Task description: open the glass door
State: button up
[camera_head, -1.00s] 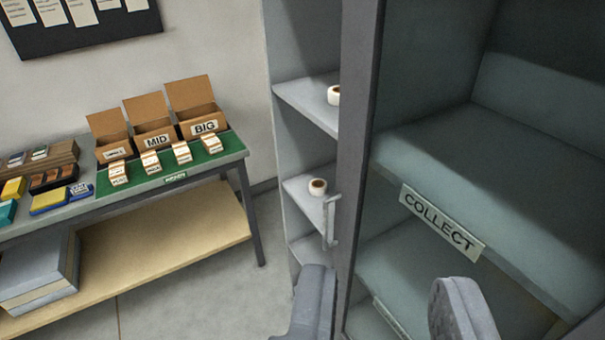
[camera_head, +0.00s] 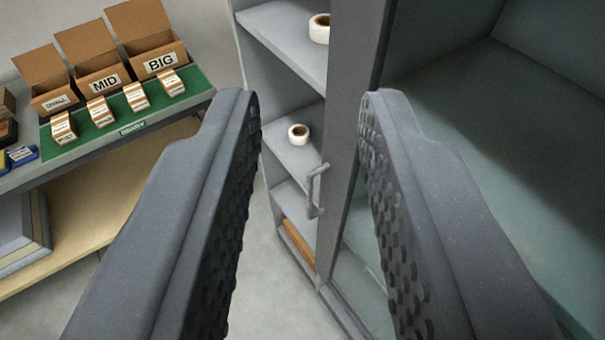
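The glass door's grey frame (camera_head: 357,110) stands right of centre, with its glass (camera_head: 362,240) showing low between my fingers. A grey bar handle (camera_head: 314,190) sticks out from the left side of the frame. The door looks shut over the right-hand part of the cabinet, though the glass is hard to make out. My gripper (camera_head: 312,105) is open and empty, its two ridged fingers wide apart. The handle shows in the gap between the fingers, farther away, and nothing touches it as far as I can see.
Open shelves (camera_head: 290,45) left of the door hold two white tape rolls, one high (camera_head: 320,28) and one lower (camera_head: 299,132). A table at left has a green mat (camera_head: 104,130), several cartons and small stacks, and a BIG box (camera_head: 160,64). Bare floor (camera_head: 265,290) lies between.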

jog(key=w+a+f+m+t, duration=0.2)
jog(key=w+a+f, duration=0.4)
jog(key=w, duration=0.4)
jog(key=w+a+f+m+t, duration=0.1)
jog(key=w+a+f+m, duration=0.1)
jog(key=w+a+f, duration=0.5)
jog(key=m+g+h+p, duration=0.1)
jog(key=m+g+h, duration=0.4)
jog(key=h, duration=0.7)
send_near(309, 188)
jog(key=b+x, duration=0.1)
jog(key=x, duration=0.9)
jog(key=shift+w+d+f+b, duration=0.1)
jog(key=shift+w+d+b, duration=0.05)
jog(key=shift+w+b, duration=0.25)
grip_shut()
jog(key=shift+s+d, duration=0.1)
